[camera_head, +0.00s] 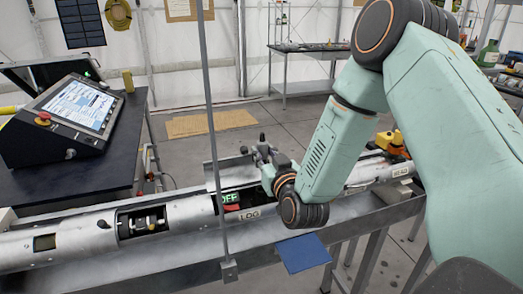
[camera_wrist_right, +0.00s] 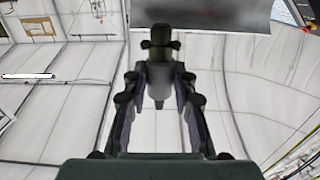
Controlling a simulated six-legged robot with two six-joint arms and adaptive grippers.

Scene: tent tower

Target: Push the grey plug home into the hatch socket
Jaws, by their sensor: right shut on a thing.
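My right gripper (camera_head: 264,152) is raised just above and behind the long grey tube (camera_head: 185,217), near an open hatch (camera_head: 231,199) with a green "OFF" label and a red part. In the right wrist view the two fingers (camera_wrist_right: 160,85) close around a grey-green piece, which looks like the plug (camera_wrist_right: 159,74). It stays between the fingers, apart from the hatch. The hatch socket itself is too small and partly hidden by my right wrist to make out. My left gripper is not in view.
A second opening (camera_head: 143,221) with metal parts lies further left on the tube. A thin upright post (camera_head: 212,110) stands before the tube. A blue plate (camera_head: 302,253) sticks out in front. A console (camera_head: 72,115) stands on a dark table at left. A yellow device (camera_head: 390,142) sits at right.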

